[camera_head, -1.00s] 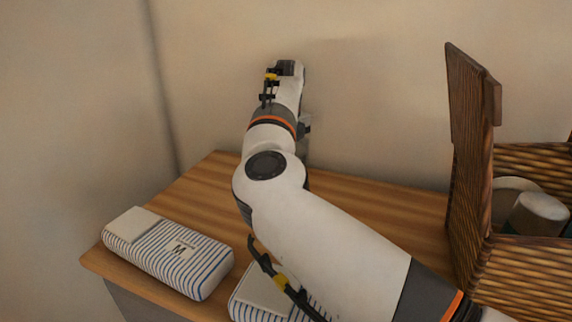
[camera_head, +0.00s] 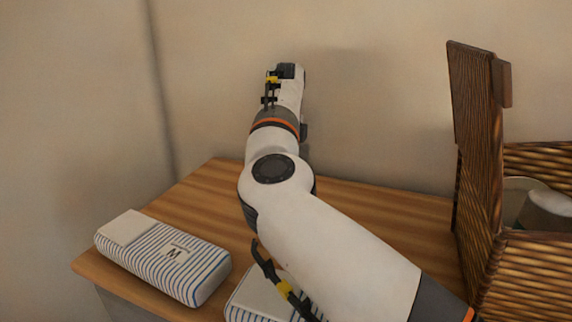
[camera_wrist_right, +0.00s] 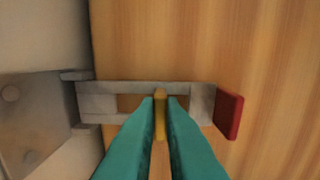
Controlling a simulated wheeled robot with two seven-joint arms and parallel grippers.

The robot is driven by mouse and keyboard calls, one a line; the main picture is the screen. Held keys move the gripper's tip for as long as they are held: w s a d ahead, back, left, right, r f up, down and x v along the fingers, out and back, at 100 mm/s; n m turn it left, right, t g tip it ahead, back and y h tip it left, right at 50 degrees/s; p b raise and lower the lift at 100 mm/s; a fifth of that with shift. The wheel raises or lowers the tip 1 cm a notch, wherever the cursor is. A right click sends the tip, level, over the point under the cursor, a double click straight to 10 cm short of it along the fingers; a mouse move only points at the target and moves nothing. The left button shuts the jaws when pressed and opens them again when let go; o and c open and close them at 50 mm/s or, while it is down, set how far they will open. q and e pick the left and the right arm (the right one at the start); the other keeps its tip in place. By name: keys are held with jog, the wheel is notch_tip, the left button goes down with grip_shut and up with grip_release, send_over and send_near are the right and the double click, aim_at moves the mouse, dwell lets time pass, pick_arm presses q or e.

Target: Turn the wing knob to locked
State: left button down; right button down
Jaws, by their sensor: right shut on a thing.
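The wing knob (camera_wrist_right: 160,98) shows in the right wrist view as a narrow brass-yellow upright piece between the two teal fingers. My right gripper (camera_wrist_right: 160,108) is shut on it. The knob stands within the slot of a grey metal hasp (camera_wrist_right: 98,103) lying across a wooden surface. The knob's lower part is partly hidden by the fingers. In the head view my right arm reaches from the lower right toward the wall, and its wrist hides the fingers and knob. My left gripper is not in view.
A red tab (camera_wrist_right: 229,115) sits at the hasp's right end, and a grey metal plate (camera_wrist_right: 30,120) is at its left. A wooden top (camera_head: 385,212) holds striped packages (camera_head: 165,258). A wicker basket (camera_head: 535,268) with a raised lid (camera_head: 474,130) stands right of my arm.

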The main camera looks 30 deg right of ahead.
jog(key=shift+r, duration=0.15)
jog(key=c, duration=1.5)
grip_release()
jog(key=shift+c, duration=0.2)
jog(key=shift+r, duration=0.2)
notch_tip(320, 180, up, 5)
jog(key=shift+d+f+b, duration=0.1)
jog(key=shift+f+b, duration=0.05)
jog(key=shift+b, duration=0.45)
notch_tip(320, 180, up, 7)
jog(key=p, duration=0.2)
jog(key=shift+f, duration=0.25)
